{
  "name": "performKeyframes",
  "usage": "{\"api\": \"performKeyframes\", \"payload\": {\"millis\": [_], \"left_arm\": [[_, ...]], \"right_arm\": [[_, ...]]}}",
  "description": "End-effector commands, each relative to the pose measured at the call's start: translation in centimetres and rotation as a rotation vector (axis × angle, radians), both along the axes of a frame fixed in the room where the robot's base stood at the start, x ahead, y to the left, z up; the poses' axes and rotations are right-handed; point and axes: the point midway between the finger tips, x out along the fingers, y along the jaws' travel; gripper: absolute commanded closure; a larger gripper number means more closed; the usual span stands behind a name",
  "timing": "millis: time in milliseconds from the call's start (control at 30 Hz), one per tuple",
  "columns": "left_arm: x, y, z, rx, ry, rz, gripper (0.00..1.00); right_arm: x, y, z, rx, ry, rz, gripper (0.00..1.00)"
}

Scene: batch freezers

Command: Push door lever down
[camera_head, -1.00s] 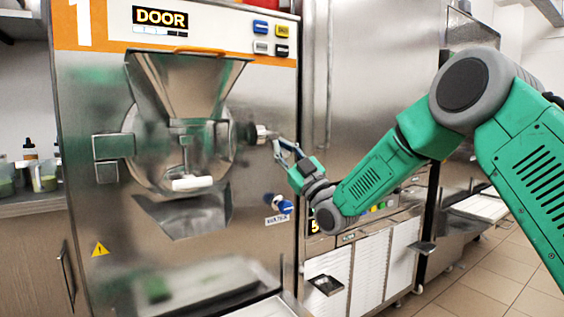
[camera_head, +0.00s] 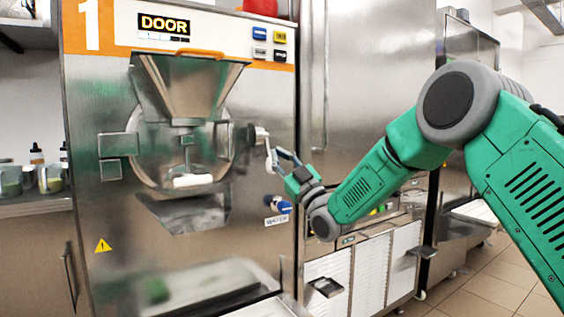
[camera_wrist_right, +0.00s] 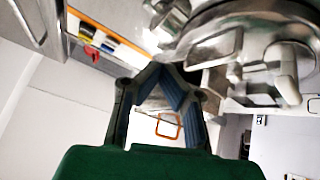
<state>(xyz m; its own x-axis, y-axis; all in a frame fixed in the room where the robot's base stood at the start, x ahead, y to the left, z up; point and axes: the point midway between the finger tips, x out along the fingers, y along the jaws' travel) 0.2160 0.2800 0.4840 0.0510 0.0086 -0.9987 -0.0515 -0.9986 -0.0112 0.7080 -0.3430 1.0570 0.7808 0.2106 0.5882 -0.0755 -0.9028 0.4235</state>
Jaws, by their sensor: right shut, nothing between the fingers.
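The batch freezer's round metal door (camera_head: 222,150) is closed against the machine front, below the steel hopper (camera_head: 185,85). The door lever (camera_head: 262,136) is at the door's right edge, and its pale arm appears to point downward. My right gripper (camera_head: 277,157) is shut and empty, right beside the lever; I cannot tell whether they touch. In the wrist view its blue-padded fingers (camera_wrist_right: 162,75) meet at the tips, with the round door (camera_wrist_right: 255,45) behind on the right. My left gripper is not in view.
A blue water knob (camera_head: 283,206) sits below my right gripper. A DOOR sign (camera_head: 164,24) and several buttons are on the top panel. A low white-fronted cabinet (camera_head: 358,272) stands to the right. A shelf with jars (camera_head: 40,178) is at the left.

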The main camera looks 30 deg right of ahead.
Motion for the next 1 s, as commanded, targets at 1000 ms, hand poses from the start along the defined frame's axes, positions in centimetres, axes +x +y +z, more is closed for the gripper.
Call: {"api": "performKeyframes", "payload": {"millis": [1000], "left_arm": [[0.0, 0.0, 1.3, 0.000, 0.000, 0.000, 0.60]], "right_arm": [[-2.7, -1.7, -9.5, 0.000, 0.001, 0.001, 1.00]]}}
